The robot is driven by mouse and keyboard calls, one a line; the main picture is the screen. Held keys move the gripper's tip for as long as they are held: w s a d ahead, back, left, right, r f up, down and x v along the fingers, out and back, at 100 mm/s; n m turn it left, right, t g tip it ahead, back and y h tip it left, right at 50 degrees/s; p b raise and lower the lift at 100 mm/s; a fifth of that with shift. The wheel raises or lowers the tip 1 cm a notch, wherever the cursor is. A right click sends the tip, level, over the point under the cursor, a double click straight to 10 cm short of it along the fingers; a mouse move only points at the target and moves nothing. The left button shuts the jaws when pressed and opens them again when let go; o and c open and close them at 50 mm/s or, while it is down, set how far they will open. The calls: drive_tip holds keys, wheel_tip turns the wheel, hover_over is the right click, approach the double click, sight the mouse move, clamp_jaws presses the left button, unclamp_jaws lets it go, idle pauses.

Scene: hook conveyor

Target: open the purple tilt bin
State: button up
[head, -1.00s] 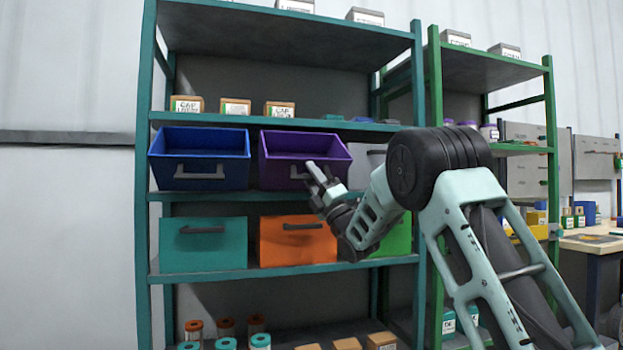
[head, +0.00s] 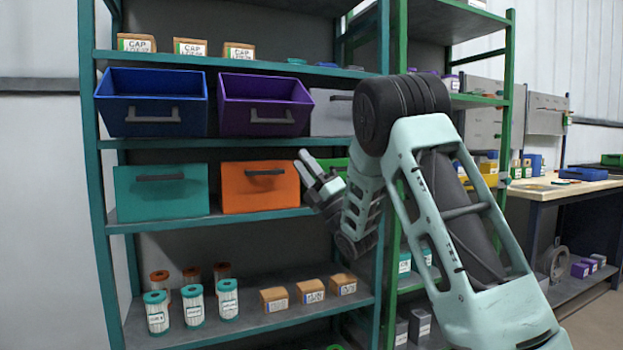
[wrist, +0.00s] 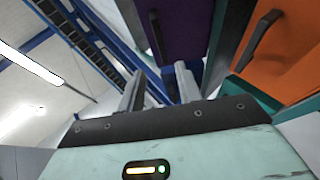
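The purple tilt bin (head: 265,103) is on the upper bin shelf, tipped forward with its top open and its inside showing. Its grey handle (head: 272,116) is on the front face. The bin also shows in the wrist view (wrist: 190,28), with its dark handle at that panel's left. My gripper (head: 308,163) is below and right of the purple bin, in front of the rack near the orange bin's right edge. It looks apart from the handle. In the wrist view its two fingers (wrist: 158,84) stand apart with nothing between them.
A blue bin (head: 152,102) to the left is also tipped open. A grey bin (head: 328,118) is at the right, partly behind my arm. Teal (head: 160,196) and orange (head: 262,190) bins sit upright below. Jars and small boxes stand on the lowest shelf.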

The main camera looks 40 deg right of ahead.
drive_tip(key=b+v, duration=0.1)
drive_tip(key=v, duration=0.2)
idle(0.5)
